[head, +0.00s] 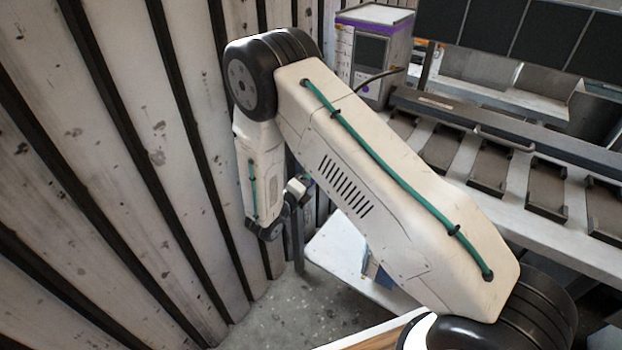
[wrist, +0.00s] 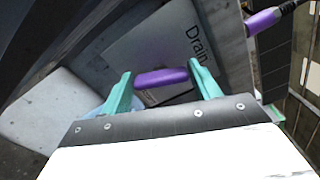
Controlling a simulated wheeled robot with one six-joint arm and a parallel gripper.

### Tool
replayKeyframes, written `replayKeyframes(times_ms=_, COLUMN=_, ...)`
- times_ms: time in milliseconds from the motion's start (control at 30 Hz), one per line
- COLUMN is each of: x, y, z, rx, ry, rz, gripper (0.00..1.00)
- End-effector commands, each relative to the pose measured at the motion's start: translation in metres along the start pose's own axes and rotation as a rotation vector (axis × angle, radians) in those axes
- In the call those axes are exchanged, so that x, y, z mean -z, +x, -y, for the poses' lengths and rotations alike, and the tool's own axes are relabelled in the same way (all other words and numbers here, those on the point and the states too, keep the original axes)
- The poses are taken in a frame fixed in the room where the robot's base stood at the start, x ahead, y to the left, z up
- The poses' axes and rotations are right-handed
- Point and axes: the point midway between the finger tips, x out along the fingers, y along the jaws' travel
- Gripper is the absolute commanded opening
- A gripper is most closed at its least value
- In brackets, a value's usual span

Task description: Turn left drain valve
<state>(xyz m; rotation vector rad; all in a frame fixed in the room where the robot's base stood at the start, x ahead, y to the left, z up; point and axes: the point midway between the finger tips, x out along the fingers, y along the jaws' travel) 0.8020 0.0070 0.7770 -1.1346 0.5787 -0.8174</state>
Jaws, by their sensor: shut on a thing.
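In the wrist view, a purple valve handle (wrist: 162,77) lies crosswise between the two teal fingers of my gripper (wrist: 160,82). The fingers are shut on it, one at each end. Behind it is a grey panel (wrist: 150,40) with the word "Drain" printed to the right of the handle. The valve's body behind the handle is hidden. In the head view my arm reaches down beside the corrugated wall, and the gripper and handle cannot be made out there.
A second purple handle (wrist: 264,20) with a dark cable or hose shows at the upper right of the wrist view. In the head view, a corrugated wall (head: 110,150) stands at left, a purple-topped box (head: 372,50) behind my arm, and a slotted rack (head: 500,165) at right.

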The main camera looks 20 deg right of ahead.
Motion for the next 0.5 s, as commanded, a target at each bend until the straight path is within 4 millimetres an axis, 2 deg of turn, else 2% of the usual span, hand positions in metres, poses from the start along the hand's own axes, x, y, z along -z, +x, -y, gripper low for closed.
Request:
replayKeyframes(times_ms=200, x=-0.0019, y=-0.0002, z=-0.0005, rx=0.000, ry=-0.102, rz=0.003, gripper=0.39)
replayKeyframes(times_ms=500, x=-0.0020, y=-0.0002, z=-0.0008, rx=0.000, ry=-0.159, rz=0.004, gripper=0.39)
